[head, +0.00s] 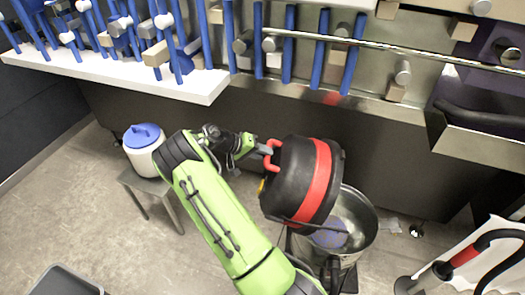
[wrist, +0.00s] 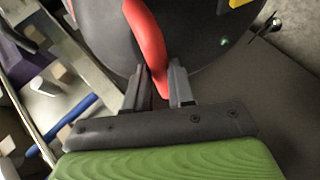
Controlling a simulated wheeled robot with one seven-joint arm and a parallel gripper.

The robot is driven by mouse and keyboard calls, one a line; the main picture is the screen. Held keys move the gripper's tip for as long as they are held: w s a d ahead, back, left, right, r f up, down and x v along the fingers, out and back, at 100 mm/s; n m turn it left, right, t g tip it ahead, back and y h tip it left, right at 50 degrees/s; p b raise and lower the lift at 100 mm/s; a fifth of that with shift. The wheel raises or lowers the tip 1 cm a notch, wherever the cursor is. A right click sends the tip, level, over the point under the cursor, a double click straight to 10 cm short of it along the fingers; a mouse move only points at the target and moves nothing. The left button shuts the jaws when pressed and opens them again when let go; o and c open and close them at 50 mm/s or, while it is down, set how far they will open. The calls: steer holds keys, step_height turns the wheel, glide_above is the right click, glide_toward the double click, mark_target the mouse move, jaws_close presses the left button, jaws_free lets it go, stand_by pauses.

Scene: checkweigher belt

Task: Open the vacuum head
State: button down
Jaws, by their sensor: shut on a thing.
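The vacuum head (head: 298,180) is a black dome with a red band and a red handle (head: 271,155). In the head view it is tilted up on its side above the steel vacuum drum (head: 363,218), whose open top shows at the right. Something bluish lies inside the drum. My gripper (head: 264,151) is at the red handle, left of the head. In the wrist view my gripper (wrist: 160,85) is shut on the red handle (wrist: 147,35), with the black head filling the top of that view.
A white tub with a blue lid (head: 143,137) stands on a small stool (head: 152,186) at the left. The belt machine with blue bars (head: 289,45) runs along the back. A hose with a red collar (head: 464,255) is at lower right.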

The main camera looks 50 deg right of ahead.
steer(key=shift+f, duration=0.25)
steer(key=c, duration=1.4)
jaws_free()
steer(key=shift+s, duration=0.1)
steer(key=o, duration=0.4)
steer(key=shift+o, duration=0.2)
steer(key=shift+r, duration=0.1)
steer(key=p+v, duration=0.2)
steer(key=v, duration=1.3)
steer(key=shift+a+r+p, duration=0.15)
steer(key=shift+r+p, duration=0.15)
steer(key=shift+p, duration=0.1)
